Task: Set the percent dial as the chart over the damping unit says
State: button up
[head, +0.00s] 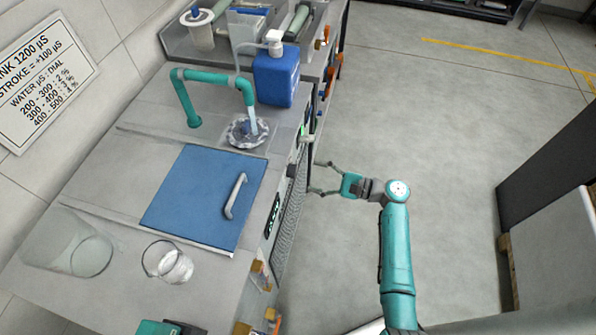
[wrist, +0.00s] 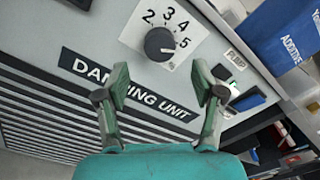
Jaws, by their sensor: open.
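The percent dial (wrist: 160,44) is a round dark knob on a white plate marked 2, 3, 4 and 5. Its pale mark points right, near the 5. The "DAMPING UNIT" label (wrist: 130,88) lies below it in the wrist view. My gripper (wrist: 162,74) is open and empty, its fingertips below the dial and apart from it. In the head view my gripper (head: 320,178) is beside the unit's front face, where the dial is not clear. The wall chart (head: 44,84) reads ink 1200 µS, stroke +100 µS, with water ranges against dial percents; its small digits are hard to read.
On the unit's top are a blue lid (head: 195,192), a glass beaker (head: 168,262), a clear larger vessel (head: 90,255), a teal pipe (head: 215,76) and a blue additive bottle (head: 275,78). A slatted grille (wrist: 60,115) lies below the label. Open floor (head: 430,110) lies to the right.

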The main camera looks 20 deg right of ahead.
aim_at(292, 171)
jog(key=x, duration=0.6)
jog(key=c, duration=1.1)
jog(key=shift+c, duration=0.2)
jog(key=shift+n, duration=3.9)
